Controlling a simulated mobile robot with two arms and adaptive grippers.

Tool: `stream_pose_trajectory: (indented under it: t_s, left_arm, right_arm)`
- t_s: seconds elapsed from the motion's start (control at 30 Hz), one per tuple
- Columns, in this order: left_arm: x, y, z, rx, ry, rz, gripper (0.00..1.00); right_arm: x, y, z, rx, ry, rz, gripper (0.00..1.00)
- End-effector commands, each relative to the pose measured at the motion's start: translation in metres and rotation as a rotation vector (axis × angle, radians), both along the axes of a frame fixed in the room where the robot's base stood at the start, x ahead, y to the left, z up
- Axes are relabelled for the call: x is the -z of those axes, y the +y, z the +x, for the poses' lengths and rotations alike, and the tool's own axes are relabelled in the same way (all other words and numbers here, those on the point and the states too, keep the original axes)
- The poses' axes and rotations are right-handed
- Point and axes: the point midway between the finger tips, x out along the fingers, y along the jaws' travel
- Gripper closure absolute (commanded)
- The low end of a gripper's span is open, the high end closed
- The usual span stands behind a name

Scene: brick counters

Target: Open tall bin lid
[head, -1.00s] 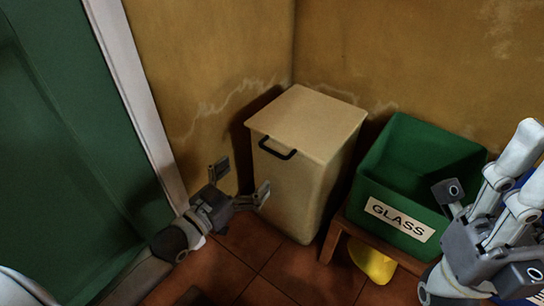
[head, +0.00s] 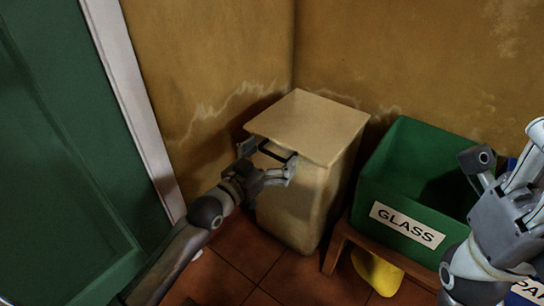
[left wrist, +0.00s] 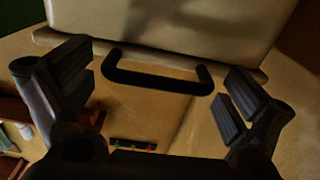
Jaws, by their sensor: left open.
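The tall beige bin (head: 310,205) stands in the corner, its flat lid (head: 312,122) looking shut. A black bar handle (head: 277,152) is at the lid's front edge. My left gripper (head: 268,160) is open at the front of the bin, with a finger to each side of the handle. In the left wrist view the handle (left wrist: 158,80) spans the gap between the open fingers (left wrist: 157,92), with space at both ends. My right gripper (head: 500,185) is at the right edge of the head view, away from the bin; its jaw state is unclear.
A green GLASS crate (head: 375,185) sits on a low wooden stand (head: 335,245) right of the bin. A yellow object (head: 378,272) lies under it. A green door (head: 70,150) is at left. Walls close off the back. Tiled floor (head: 285,280) is open in front.

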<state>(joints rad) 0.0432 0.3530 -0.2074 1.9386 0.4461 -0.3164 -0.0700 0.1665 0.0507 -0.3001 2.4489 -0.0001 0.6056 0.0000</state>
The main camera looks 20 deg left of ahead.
Motion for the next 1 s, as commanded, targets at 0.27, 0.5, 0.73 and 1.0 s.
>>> stream_pose_trajectory:
  t_s: [0.27,0.5,0.73,1.0]
  left_arm:
    - [0.0,0.0,-0.0001,0.0,0.0,0.0,0.1]
    - [0.0001,0.0001,-0.0002,0.0,0.0,-0.001,0.41]
    - [0.0001,0.0,-0.0003,0.0,0.001,-0.001,0.57]
    - [-0.0042,0.0001,-0.0002,0.0,0.008,0.003,0.57]
  right_arm:
    - [-0.0003,0.0001,-0.0001,0.0,0.0,0.0,0.6]
    - [-0.0003,0.0001,-0.0001,0.0,-0.001,0.0,0.6]
    - [-0.0006,0.0001,-0.0002,-0.001,-0.001,0.0,0.6]
    - [-0.0044,-0.0007,-0.0004,-0.002,0.002,0.003,0.6]
